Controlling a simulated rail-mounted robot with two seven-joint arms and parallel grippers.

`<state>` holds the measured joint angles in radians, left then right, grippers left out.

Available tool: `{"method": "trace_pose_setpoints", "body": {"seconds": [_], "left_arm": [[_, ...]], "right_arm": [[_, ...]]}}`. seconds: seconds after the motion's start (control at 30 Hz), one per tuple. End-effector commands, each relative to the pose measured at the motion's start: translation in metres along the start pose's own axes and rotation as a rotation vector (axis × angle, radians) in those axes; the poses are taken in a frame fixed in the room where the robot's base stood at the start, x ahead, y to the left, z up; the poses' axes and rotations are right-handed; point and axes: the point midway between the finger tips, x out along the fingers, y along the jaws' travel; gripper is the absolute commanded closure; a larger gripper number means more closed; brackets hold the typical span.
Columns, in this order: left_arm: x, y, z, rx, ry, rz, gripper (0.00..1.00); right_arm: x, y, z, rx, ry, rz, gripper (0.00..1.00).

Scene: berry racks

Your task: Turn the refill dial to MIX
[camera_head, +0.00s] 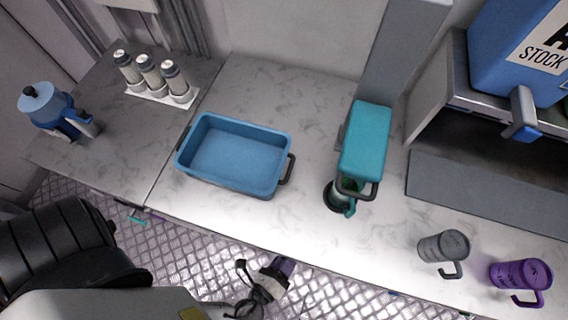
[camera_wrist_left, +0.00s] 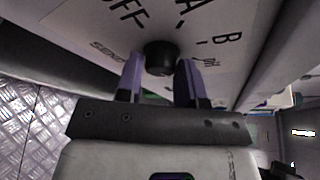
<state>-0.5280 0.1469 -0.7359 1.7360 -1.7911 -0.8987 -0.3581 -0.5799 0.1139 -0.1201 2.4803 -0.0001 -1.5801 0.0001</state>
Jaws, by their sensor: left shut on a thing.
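The dial (camera_wrist_left: 160,56) is a round black knob on a white panel (camera_wrist_left: 192,20) in the left wrist view. The panel has "OFF" printed to the knob's left and "A" and "B" above and to its right. I cannot read a MIX mark, and the dial's pointer does not show. My left gripper (camera_wrist_left: 160,75) has its lilac fingers on either side of the knob, shut on it. In the head view this gripper (camera_head: 284,266) is low at the counter's front edge, and the dial is hidden there. My right gripper is not in view.
On the counter (camera_head: 290,225) stand a blue tray (camera_head: 235,192), a teal dispenser (camera_head: 365,140) over a green mug (camera_head: 346,205), a grey mug (camera_head: 440,248) and a purple mug (camera_head: 520,274). A blue kettle (camera_head: 50,108) and several shakers (camera_head: 150,75) stand left. A blue stock bin (camera_head: 500,45) is right.

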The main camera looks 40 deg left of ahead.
Motion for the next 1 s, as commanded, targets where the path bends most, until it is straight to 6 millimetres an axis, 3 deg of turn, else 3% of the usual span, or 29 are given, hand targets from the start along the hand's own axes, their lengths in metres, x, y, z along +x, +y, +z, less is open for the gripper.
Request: {"method": "trace_pose_setpoints", "body": {"seconds": [0.03, 0.1, 0.4, 1.0], "left_arm": [[-0.001, -0.005, 0.003, 0.035, 0.000, 0.017, 0.89], [-0.001, -0.005, 0.003, 0.084, 0.000, 0.037, 0.89], [0.000, -0.002, 0.001, 0.234, 0.001, 0.099, 0.89], [0.001, 0.001, -0.001, 0.306, 0.001, 0.129, 0.89]], "right_arm": [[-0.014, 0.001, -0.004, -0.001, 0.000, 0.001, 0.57], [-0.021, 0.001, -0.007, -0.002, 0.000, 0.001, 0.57], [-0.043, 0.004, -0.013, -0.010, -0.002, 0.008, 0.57], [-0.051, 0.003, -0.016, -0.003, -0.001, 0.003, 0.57]]}}
